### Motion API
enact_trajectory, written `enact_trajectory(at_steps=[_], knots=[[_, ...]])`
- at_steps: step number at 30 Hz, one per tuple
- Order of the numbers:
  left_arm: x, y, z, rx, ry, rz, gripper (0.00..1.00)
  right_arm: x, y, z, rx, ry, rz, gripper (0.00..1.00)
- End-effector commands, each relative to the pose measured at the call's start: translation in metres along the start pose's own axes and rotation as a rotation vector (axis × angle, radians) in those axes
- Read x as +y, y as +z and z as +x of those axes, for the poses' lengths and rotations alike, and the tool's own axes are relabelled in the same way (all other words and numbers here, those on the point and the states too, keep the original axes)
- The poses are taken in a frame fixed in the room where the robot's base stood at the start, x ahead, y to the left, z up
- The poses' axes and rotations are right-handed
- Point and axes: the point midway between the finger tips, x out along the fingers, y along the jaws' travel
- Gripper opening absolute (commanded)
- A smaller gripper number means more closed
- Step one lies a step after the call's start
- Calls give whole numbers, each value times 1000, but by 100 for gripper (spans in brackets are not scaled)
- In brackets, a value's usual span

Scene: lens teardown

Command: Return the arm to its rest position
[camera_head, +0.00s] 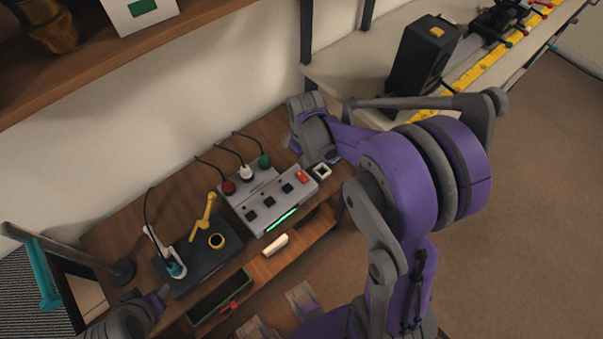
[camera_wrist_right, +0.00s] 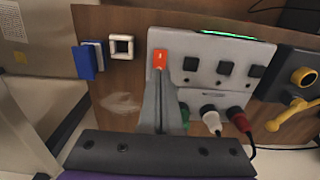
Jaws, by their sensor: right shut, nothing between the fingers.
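My right arm, purple and grey, reaches over the wooden desk in the head view. Its gripper (camera_head: 322,157) is low over the desk by the right end of the grey control box (camera_head: 250,207). In the right wrist view the right gripper's fingers (camera_wrist_right: 161,88) are together and empty. Their tips appear just below the box's lit orange-red switch (camera_wrist_right: 160,60); contact cannot be told. A grey part of my left arm (camera_head: 130,316) shows at the lower left, but its finger state is unclear.
A white square ring (camera_head: 321,171) lies beside the box, and a blue block (camera_wrist_right: 87,62) is near it. Cables plug into the box. A dark unit (camera_head: 195,262) with a yellow lever stands left. A black speaker-like box (camera_head: 424,55) stands on the white bench behind.

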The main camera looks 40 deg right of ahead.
Motion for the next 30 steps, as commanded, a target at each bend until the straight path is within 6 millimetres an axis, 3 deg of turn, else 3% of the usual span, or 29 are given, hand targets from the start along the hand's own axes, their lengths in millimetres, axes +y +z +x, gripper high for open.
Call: enact_trajectory(at_steps=[14, 20, 30], knots=[[0, 0, 0, 0, 0, 0, 50, -4, 2, -4, 7, 3, 1, 0], [0, -5, -7, 4, 0, 0, 50, -30, 13, -40, 77, 24, 10, 0], [0, -17, -21, 12, 0, 0, 50, -87, 54, -101, 271, 47, 46, 0]])
